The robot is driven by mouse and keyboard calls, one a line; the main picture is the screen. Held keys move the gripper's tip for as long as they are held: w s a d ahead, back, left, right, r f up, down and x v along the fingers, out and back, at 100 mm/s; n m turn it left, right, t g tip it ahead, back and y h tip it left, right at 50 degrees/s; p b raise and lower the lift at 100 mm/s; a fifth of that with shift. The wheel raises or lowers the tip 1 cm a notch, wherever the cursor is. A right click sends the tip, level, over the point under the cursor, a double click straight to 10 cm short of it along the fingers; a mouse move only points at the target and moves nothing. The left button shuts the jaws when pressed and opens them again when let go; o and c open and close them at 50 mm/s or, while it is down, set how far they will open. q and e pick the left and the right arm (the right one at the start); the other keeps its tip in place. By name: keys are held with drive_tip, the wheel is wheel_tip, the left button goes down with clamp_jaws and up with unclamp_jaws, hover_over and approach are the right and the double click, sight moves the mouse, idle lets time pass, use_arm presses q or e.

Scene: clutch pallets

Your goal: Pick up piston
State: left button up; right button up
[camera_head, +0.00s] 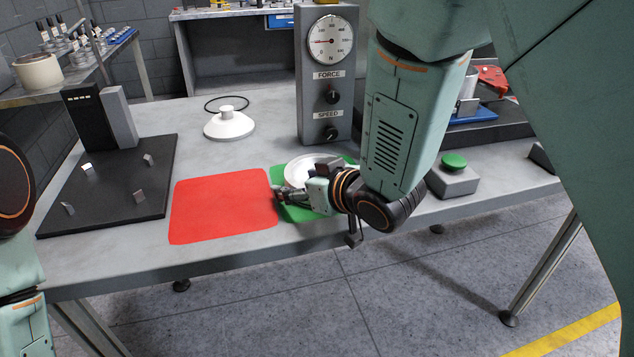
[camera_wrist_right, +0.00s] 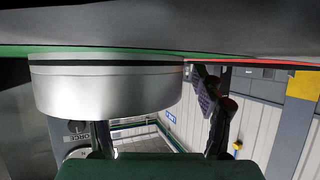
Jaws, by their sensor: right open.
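A round silver-white part, which I take to be the piston (camera_head: 304,166), sits on the green mat (camera_head: 296,213). My right arm and gripper partly hide it. My right gripper (camera_head: 280,191) is low over the mats, open, at the near side of the part. In the right wrist view the same part is a broad, shiny cylinder (camera_wrist_right: 108,88), seen upside down against the mat. One dark padded finger (camera_wrist_right: 210,110) is just right of it; I cannot tell whether it touches. The other finger is not clear. Only part of my left arm shows, without its gripper.
A red mat (camera_head: 224,205) lies left of the green one. Behind are a white flanged part (camera_head: 229,124), a black ring (camera_head: 227,103) and the force/speed gauge (camera_head: 328,80). A black fixture plate (camera_head: 108,196) is left; a green button box (camera_head: 453,177) is right.

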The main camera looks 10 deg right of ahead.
drive_tip(key=shift+s+d+r, duration=0.1)
drive_tip(key=shift+d, duration=0.15)
drive_tip(key=shift+c, duration=0.2)
drive_tip(key=shift+a, duration=0.2)
drive_tip(key=c, duration=0.4)
drive_tip(key=shift+d, duration=0.1)
clamp_jaws()
